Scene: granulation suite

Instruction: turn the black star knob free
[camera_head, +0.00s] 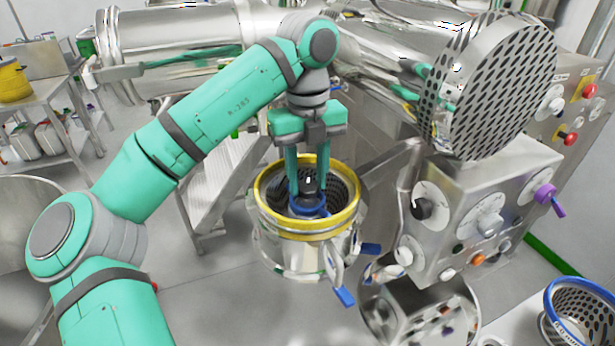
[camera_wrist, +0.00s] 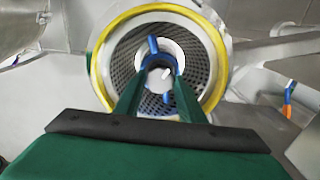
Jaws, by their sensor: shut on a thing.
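The black star knob (camera_head: 309,184) sits at the centre of a yellow-rimmed steel drum (camera_head: 265,222), above a blue hub (camera_head: 306,208). My gripper (camera_head: 308,192) reaches straight down into the drum and is shut on the knob, with one finger on each side. The fingers hide much of the knob. In the wrist view my gripper (camera_wrist: 160,68) is over the middle of the drum, which shows its yellow rim (camera_wrist: 217,50) and perforated inner wall. Blue parts show around the centre there. The knob's points cannot be made out clearly.
A control box (camera_head: 480,215) with several knobs and a large perforated disc (camera_head: 500,85) stand right of the drum. Blue-handled clamps (camera_head: 344,296) stick out at the drum's lower right. A blue-rimmed basket (camera_head: 580,312) is at the bottom right. Steel steps (camera_head: 215,165) stand left.

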